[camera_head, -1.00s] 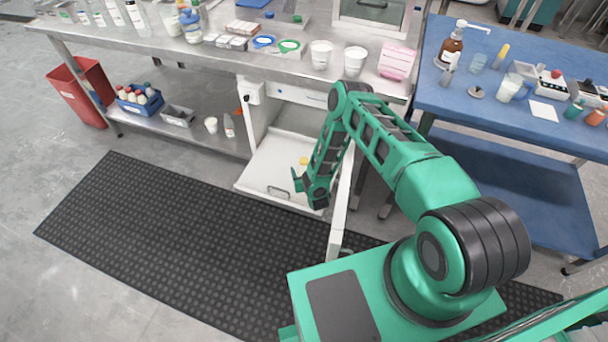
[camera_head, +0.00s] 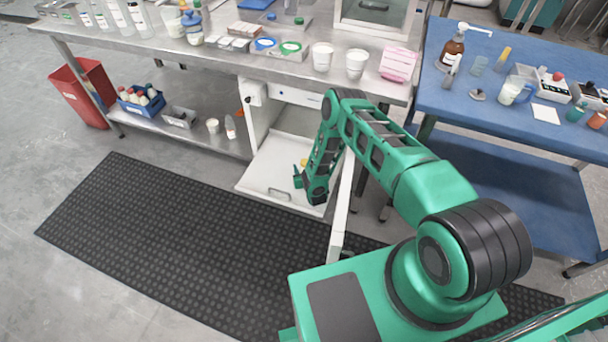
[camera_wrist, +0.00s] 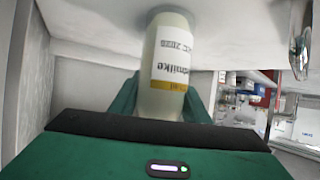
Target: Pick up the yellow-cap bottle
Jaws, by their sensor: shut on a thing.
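The yellow-cap bottle shows in the head view only as a small yellow patch (camera_head: 304,162), mostly hidden behind my arm. In the wrist view the pale bottle (camera_wrist: 168,60) has a white label with upside-down print and a yellow strip. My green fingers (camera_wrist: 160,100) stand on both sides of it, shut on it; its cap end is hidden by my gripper. In the head view my gripper (camera_head: 299,176) is low over the white pulled-out drawer (camera_head: 262,185) under the steel bench. I cannot tell whether the bottle still touches the drawer floor.
An open white door (camera_head: 341,215) stands close to the right of my forearm. The cabinet wall (camera_head: 258,115) is at the left rear. The steel bench (camera_head: 225,58) overhangs behind, and a blue table (camera_head: 510,125) is to the right. A black mat (camera_head: 180,235) lies clear in front.

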